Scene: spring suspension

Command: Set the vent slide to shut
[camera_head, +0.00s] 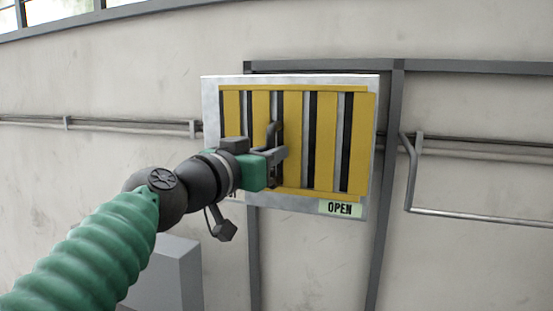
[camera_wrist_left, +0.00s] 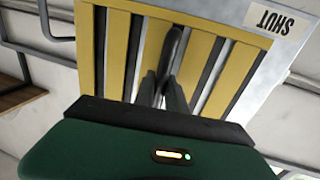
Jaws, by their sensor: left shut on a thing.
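The vent slide (camera_head: 325,140) is a yellow slatted plate in a pale metal frame (camera_head: 290,80) on the wall. Dark gaps show between its yellow bars, and its right edge lies close to the frame's right side. An OPEN label (camera_head: 340,208) sits at the frame's lower right. A SHUT label (camera_wrist_left: 268,17) shows in the left wrist view; in the head view my arm mostly hides it. My left gripper (camera_head: 281,155) is shut on the slide's dark handle (camera_head: 273,133), which also shows between the fingers in the left wrist view (camera_wrist_left: 174,50). My right gripper is not in view.
Grey posts and a crossbar (camera_head: 395,130) stand around and behind the vent. A bent rail (camera_head: 480,217) sticks out at the right. A grey box (camera_head: 170,275) stands below my left arm. Pipes (camera_head: 110,122) run along the wall.

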